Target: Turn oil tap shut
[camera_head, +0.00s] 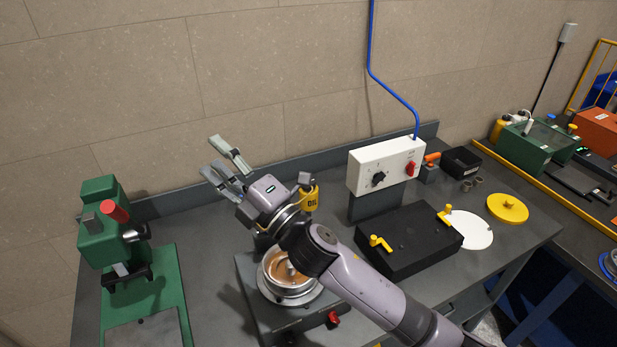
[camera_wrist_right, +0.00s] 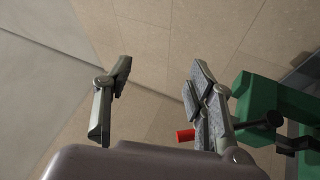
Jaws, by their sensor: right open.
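A yellow oil container (camera_head: 309,200) marked OIL stands behind my right wrist in the head view, over the back of the round metal pan. My arm hides part of it, and I cannot make out its tap. My right gripper (camera_head: 213,156) is open and empty, its fingers apart and pointing up and left, to the left of the oil container. In the right wrist view the gripper (camera_wrist_right: 160,75) shows its two fingers spread against the wall, with nothing between them. The oil container is not in that view. My left gripper is not in view.
A green press with a red-ended lever (camera_head: 103,235) stands at left; it also shows in the right wrist view (camera_wrist_right: 252,100). A round metal pan (camera_head: 290,292) sits below my arm. A white control box (camera_head: 385,165) and black block (camera_head: 400,250) stand at right.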

